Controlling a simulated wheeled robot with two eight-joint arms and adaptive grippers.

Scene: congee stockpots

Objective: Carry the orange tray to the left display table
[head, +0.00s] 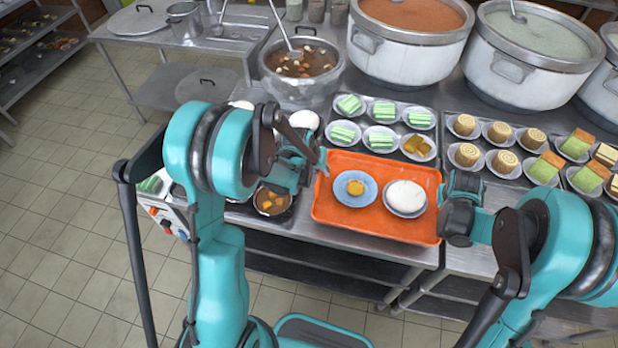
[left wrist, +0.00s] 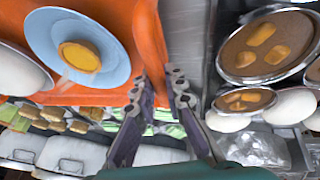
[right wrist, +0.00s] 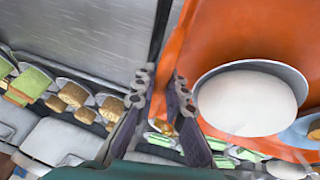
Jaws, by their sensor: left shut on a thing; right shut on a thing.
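The orange tray (head: 375,231) is at the front edge of the steel counter; I cannot tell whether it rests on it or is slightly raised. On it are a blue plate (head: 355,188) with a small yellow tart and a bowl (head: 405,197) with a white bun or mound. My left gripper (head: 321,165) is shut on the tray's left rim; its fingers show in the left wrist view (left wrist: 162,76). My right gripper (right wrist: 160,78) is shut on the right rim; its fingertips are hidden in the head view. Which table is the left display table is not clear.
Green cakes (head: 382,111) on several plates sit just behind the tray; swirl rolls (head: 467,154) stand to its right. Large stockpots (head: 408,62) line the back. A steel table (head: 158,92) with a lid and pot stands at upper left. Tiled floor (head: 65,215) is free on the left.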

